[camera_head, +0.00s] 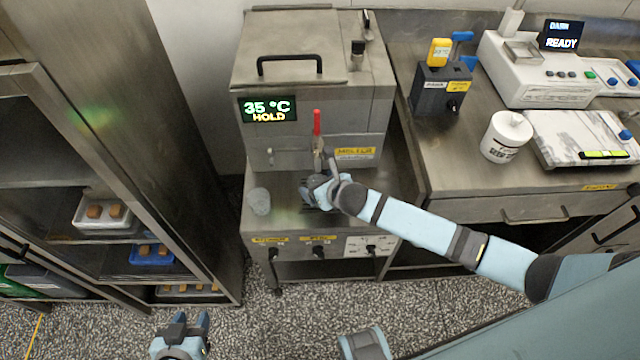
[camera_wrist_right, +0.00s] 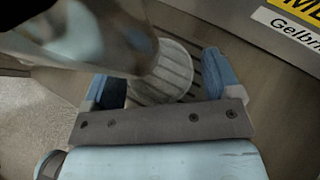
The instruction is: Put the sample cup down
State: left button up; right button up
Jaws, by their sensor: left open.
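My right gripper (camera_head: 318,192) is at the front of the melter, just below its tap with the red handle (camera_head: 317,124). In the right wrist view its two blue fingers (camera_wrist_right: 165,82) stand apart. A pale round cup-like thing (camera_wrist_right: 163,82) shows between them over a slatted grate (camera_wrist_right: 197,70); I cannot tell whether the fingers press on it. A blurred shiny cylinder (camera_wrist_right: 95,35) hides part of it. A small greyish, cup-like thing (camera_head: 259,201) stands on the melter's ledge, left of my right gripper. My left gripper (camera_head: 188,322) is open and empty, low over the floor.
The melter (camera_head: 315,75) reads 35 °C HOLD. A rack (camera_head: 105,240) with trays stands at the left. On the right counter (camera_head: 450,170) are a white tub (camera_head: 506,137), a marble slab (camera_head: 580,135), a white device (camera_head: 535,80) and a dark holder (camera_head: 440,88).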

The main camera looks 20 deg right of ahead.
jog(key=shift+s+f, duration=0.15)
jog(key=shift+f, duration=0.1)
jog(key=shift+r, duration=0.45)
jog(key=p+v, duration=0.1)
jog(key=v, duration=1)
jog(key=s+a+f+m+y, duration=0.15)
jog(key=s+m, duration=0.25)
jog(key=m, duration=0.5)
jog(key=s+a+m, duration=0.3)
jog(key=m, duration=0.5)
jog(key=s+d+f+m+h, duration=0.1)
jog(key=s+d+f+m, duration=0.3)
jog(key=m, duration=1.5)
jog(key=s, duration=0.4)
jog(key=shift+s+m+t, duration=0.3)
jog(key=shift+s+t, duration=0.1)
jog(key=shift+f+h, duration=0.15)
jog(key=shift+h, duration=0.1)
